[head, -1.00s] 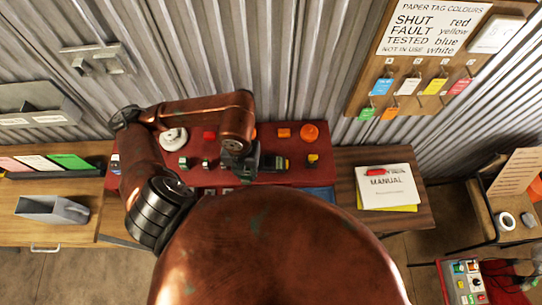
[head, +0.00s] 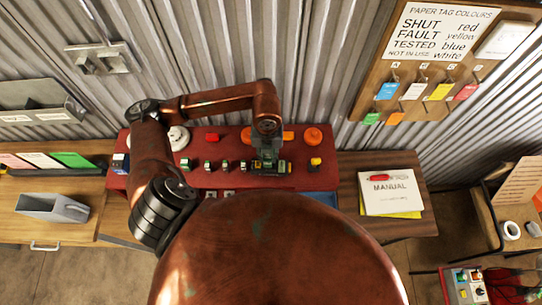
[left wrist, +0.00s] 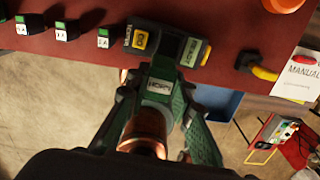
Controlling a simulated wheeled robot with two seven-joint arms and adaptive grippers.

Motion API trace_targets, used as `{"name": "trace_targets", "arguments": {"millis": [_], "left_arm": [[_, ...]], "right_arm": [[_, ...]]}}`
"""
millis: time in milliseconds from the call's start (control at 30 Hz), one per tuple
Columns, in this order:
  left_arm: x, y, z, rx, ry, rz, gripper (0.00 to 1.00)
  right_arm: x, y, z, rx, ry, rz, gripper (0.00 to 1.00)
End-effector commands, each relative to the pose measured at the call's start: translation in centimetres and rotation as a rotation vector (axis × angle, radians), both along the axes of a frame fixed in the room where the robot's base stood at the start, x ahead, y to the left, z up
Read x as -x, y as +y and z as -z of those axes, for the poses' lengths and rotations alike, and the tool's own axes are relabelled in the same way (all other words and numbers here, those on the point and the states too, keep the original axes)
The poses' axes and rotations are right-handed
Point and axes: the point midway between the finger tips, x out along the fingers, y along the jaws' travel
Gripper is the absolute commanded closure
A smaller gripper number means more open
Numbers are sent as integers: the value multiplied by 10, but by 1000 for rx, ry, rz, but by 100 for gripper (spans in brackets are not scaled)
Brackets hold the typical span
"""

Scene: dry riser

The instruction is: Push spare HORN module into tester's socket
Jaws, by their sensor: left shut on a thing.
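My left gripper (head: 267,150) is over the right half of the red bench top, right above the tester (head: 285,168). In the left wrist view my left gripper (left wrist: 163,88) is shut on the HORN module (left wrist: 158,86), a green block with a white HORN label. My right gripper is not in view.
Several small green-topped modules (left wrist: 66,30) stand in a row left of the tester. A black and yellow part (left wrist: 257,66) stands to its right. An orange dome (head: 313,135) is at the back right. The manual (head: 390,194) lies on the wooden table at right.

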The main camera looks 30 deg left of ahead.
Motion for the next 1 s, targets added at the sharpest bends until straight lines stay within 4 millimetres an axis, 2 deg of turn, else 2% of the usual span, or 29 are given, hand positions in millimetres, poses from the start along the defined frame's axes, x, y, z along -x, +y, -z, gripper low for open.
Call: {"name": "trace_targets", "arguments": {"millis": [100,367,600,933,967,1000], "left_arm": [[-12,-1,13,0,1,-1,100],[-23,-1,28,0,1,-1,100],[-23,0,56,0,0,0,100],[-23,0,62,0,-2,1,100],[-23,0,62,0,-1,1,78],[-23,0,61,0,-1,1,76]], "right_arm": [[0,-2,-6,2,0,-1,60],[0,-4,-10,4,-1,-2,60],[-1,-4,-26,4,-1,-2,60],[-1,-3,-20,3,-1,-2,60],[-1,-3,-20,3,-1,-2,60],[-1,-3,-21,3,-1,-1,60]]}}
